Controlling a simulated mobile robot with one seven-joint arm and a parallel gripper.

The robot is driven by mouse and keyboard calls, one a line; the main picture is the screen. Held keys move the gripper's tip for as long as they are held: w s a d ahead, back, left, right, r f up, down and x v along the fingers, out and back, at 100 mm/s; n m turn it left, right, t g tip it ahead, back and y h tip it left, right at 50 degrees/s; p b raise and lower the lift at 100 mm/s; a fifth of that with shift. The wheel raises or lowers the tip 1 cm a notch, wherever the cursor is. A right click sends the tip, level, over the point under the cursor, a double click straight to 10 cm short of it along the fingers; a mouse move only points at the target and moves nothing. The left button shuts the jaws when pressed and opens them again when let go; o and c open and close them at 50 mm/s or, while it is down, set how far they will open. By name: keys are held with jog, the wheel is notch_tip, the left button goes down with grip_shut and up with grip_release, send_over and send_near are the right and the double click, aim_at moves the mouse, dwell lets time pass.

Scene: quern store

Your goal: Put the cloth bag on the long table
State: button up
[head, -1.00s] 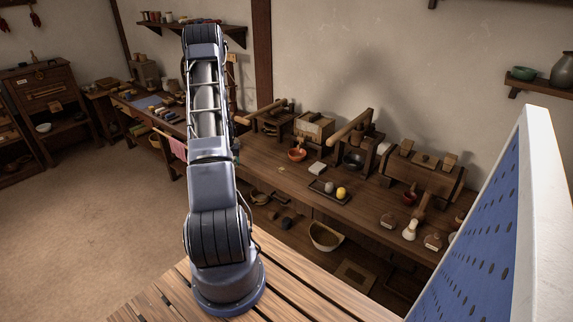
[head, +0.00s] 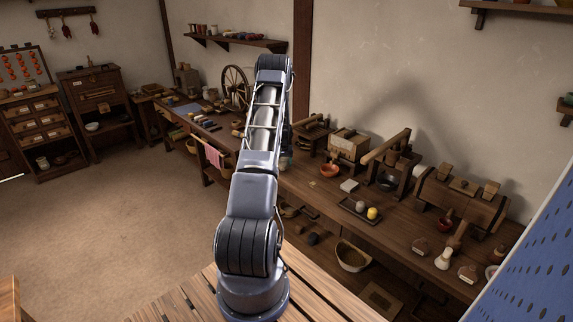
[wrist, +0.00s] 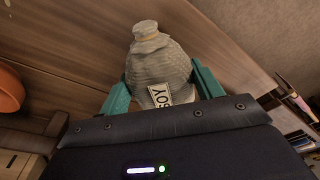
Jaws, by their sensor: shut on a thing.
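In the wrist view, the cloth bag (wrist: 163,66) is grey and woven, with a tied neck and a white label lettered SOY. The teal fingers of my gripper (wrist: 160,72) are shut on it, one on each side. In the head view my arm hides the bag and most of the gripper. The long table (head: 392,223) is dark wood and runs along the wall behind and right of my arm. In the wrist view brown planks lie behind the bag; its height above them is unclear.
On the table stand an orange bowl (head: 331,171), a white block (head: 349,186), a small tray (head: 349,207) with two round items, and wooden devices along the wall. A basket (head: 352,257) sits below. A blue perforated panel (head: 535,265) stands at right. Open floor (head: 130,220) lies left.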

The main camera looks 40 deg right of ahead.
aim_at(286, 159)
jog(key=d, duration=0.3)
jog(key=shift+f, duration=0.7)
jog(key=shift+a+f, duration=0.1)
jog(key=shift+f, duration=0.05)
jog(key=o, duration=1.2)
jog(key=shift+c, duration=0.2)
jog(key=r, duration=0.4)
jog(key=a+r, duration=0.1)
jog(key=r, duration=0.3)
jog(key=s+r, duration=0.1)
jog(key=r, duration=0.3)
jog(key=shift+s+a+r, duration=0.1)
jog(key=shift+a+r, duration=0.05)
jog(key=shift+a, duration=0.05)
